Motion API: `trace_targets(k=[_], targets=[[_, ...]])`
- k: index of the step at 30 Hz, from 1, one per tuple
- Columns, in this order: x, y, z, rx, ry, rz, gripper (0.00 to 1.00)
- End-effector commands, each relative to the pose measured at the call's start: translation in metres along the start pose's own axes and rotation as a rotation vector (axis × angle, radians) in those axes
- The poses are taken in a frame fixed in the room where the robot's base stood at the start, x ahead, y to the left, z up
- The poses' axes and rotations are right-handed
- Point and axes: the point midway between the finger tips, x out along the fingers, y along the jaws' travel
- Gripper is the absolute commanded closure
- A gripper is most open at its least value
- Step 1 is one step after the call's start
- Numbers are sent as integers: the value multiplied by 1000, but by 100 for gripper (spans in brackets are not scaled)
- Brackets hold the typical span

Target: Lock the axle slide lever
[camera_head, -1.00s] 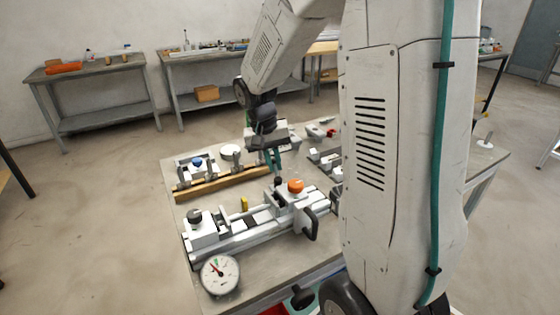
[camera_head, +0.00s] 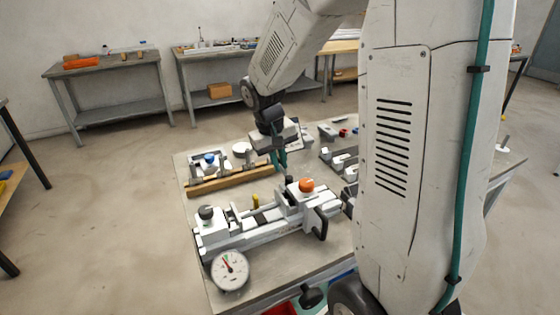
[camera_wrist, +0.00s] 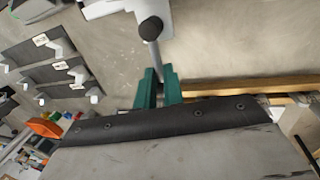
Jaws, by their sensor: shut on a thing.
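The axle slide fixture (camera_head: 262,234) is a pale rail on the table, with blocks on it, an orange knob (camera_head: 306,185) and a black side handle (camera_head: 321,226). My gripper (camera_wrist: 159,88) has teal fingers shut on the lever (camera_wrist: 155,58), a thin grey rod ending in a black knob (camera_wrist: 151,28). In the head view my gripper (camera_head: 280,164) points down just behind the orange knob, with the black lever knob (camera_head: 289,180) beside its fingertips. The lever's base is mostly hidden, and I cannot tell whether it is locked.
A round dial gauge (camera_head: 230,270) stands at the fixture's front left. Behind the fixture lie a wooden bar (camera_head: 230,181) and small clamps with a blue knob (camera_head: 209,158). Brackets (camera_head: 340,160) sit to the right, partly behind my arm.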

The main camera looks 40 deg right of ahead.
Motion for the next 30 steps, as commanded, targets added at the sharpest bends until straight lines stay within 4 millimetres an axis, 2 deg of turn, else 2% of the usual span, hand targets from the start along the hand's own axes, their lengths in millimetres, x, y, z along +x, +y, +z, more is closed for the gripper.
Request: trace_targets(k=[1, 5, 6, 7, 8, 16, 19, 30], targets=[[-4, 0, -6, -2, 21, -1, 100], [-4, 0, -6, -1, 21, -1, 100], [-4, 0, -6, -1, 21, -1, 82], [-4, 0, -6, -1, 21, -1, 74], [-4, 0, -6, -1, 21, -1, 69], [-3, 0, -4, 0, 13, 0, 69], [-9, 0, -4, 0, 14, 0, 69], [-68, 0, -5, -1, 18, -1, 69]])
